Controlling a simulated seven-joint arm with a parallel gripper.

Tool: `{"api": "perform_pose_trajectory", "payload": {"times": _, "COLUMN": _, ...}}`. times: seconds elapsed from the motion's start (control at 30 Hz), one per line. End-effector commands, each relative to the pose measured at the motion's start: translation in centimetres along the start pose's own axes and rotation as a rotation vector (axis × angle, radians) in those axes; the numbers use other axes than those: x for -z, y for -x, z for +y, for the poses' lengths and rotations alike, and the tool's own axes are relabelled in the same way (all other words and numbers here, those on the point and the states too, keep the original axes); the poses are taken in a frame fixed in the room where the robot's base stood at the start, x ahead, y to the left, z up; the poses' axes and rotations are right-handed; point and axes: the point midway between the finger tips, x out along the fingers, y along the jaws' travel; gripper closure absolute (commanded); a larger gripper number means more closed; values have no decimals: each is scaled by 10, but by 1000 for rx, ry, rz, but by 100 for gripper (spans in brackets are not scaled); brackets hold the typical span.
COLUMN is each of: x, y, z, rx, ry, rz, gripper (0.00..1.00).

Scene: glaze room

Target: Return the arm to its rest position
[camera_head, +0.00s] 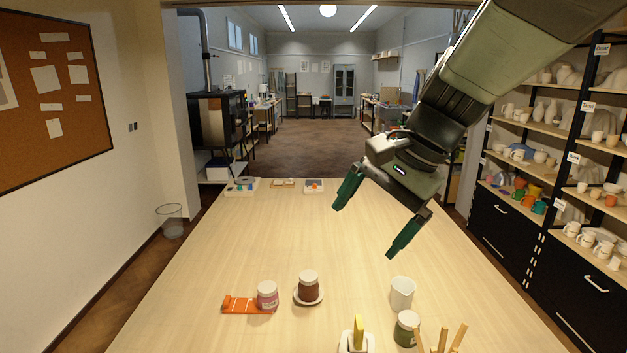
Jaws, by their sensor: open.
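My gripper (369,222) is in the upper right middle of the head view, held above the wooden table (300,235). Its two green fingers are spread wide apart with nothing between them. The arm reaches in from the top right corner and points down and to the left. The fingertips appear clear of the tabletop and of the objects on it.
Near the table's front stand a pink-labelled jar (267,295) by an orange rack (238,305), a brown jar (308,284) on a saucer, a white cup (401,293) and a green jar (407,328). Small trays (314,186) lie at the far edge. Pottery shelves (550,130) stand right. The table's middle is clear.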

Motion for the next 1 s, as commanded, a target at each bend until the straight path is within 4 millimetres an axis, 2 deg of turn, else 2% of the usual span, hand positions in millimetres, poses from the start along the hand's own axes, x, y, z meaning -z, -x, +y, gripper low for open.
{"api": "perform_pose_trajectory", "payload": {"times": 0.03, "x": -23, "y": 10, "z": 6, "rx": -20, "ry": 67, "rz": 41, "gripper": 0}}
{"api": "perform_pose_trajectory", "payload": {"times": 0.2, "x": -80, "y": 29, "z": 40, "rx": -90, "ry": 275, "rz": 167, "gripper": 0}}
{"api": "perform_pose_trajectory", "payload": {"times": 0.3, "x": -106, "y": 35, "z": 63, "rx": -120, "ry": 389, "rz": 236, "gripper": 0}}
{"api": "perform_pose_trajectory", "payload": {"times": 0.4, "x": -122, "y": 38, "z": 84, "rx": -153, "ry": 498, "rz": 301, "gripper": 0}}
{"api": "perform_pose_trajectory", "payload": {"times": 0.57, "x": -121, "y": 42, "z": 110, "rx": -263, "ry": 740, "rz": 422, "gripper": 0}}
{"api": "perform_pose_trajectory", "payload": {"times": 1.0, "x": -121, "y": 42, "z": 110, "rx": -263, "ry": 740, "rz": 422, "gripper": 0}}
